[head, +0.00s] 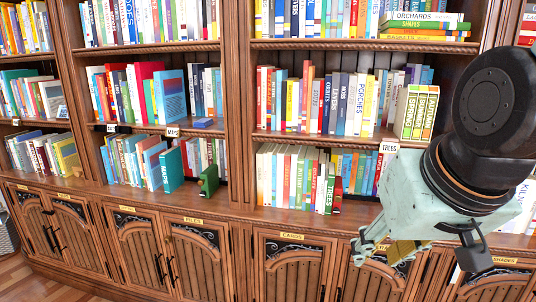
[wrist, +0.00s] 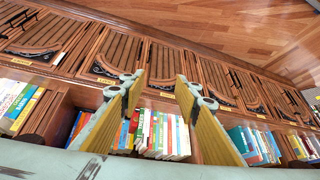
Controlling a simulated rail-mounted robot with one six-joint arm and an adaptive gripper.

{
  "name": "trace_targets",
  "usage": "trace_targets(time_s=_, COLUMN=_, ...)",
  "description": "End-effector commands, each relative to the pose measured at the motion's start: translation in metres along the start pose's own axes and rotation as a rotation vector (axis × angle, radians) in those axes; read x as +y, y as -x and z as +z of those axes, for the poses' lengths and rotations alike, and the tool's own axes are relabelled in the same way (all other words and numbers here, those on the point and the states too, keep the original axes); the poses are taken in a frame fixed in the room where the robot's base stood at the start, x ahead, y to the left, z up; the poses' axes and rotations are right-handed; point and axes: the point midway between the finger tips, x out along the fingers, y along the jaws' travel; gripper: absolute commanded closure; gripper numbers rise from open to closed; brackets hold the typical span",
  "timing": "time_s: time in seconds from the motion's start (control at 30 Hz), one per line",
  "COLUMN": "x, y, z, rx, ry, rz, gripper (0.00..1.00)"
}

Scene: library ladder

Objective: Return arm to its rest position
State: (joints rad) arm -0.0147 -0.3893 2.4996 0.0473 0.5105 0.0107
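My gripper (head: 415,255) is at the right of the head view, at the end of my pale green and black arm. It hangs in front of the bookcase (head: 240,130), at the height of the lower cabinet doors. In the wrist view my gripper (wrist: 160,88) shows two yellow-padded fingers set wide apart. It is open, and nothing shows held between the fingers. Shelved books (wrist: 160,135) appear beyond the gap. My arm hides part of the right shelves and cabinet doors in the head view.
A green bookend (head: 208,181) stands on the lower middle shelf. A small blue book (head: 203,123) lies flat above it. The wooden floor (wrist: 235,35) looks clear in the wrist view.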

Motion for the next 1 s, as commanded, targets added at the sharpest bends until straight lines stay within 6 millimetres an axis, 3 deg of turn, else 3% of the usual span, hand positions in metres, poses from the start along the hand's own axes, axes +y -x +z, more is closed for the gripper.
trace_targets(time_s=0.6, x=0.014, y=0.075, z=0.104, rx=-0.154, ry=0.034, rz=0.030, gripper=0.70)
trace_targets(time_s=0.8, x=0.016, y=0.084, z=0.118, rx=-0.176, ry=0.037, rz=0.035, gripper=0.70)
trace_targets(time_s=1.0, x=0.016, y=0.085, z=0.119, rx=-0.178, ry=0.038, rz=0.035, gripper=0.70)
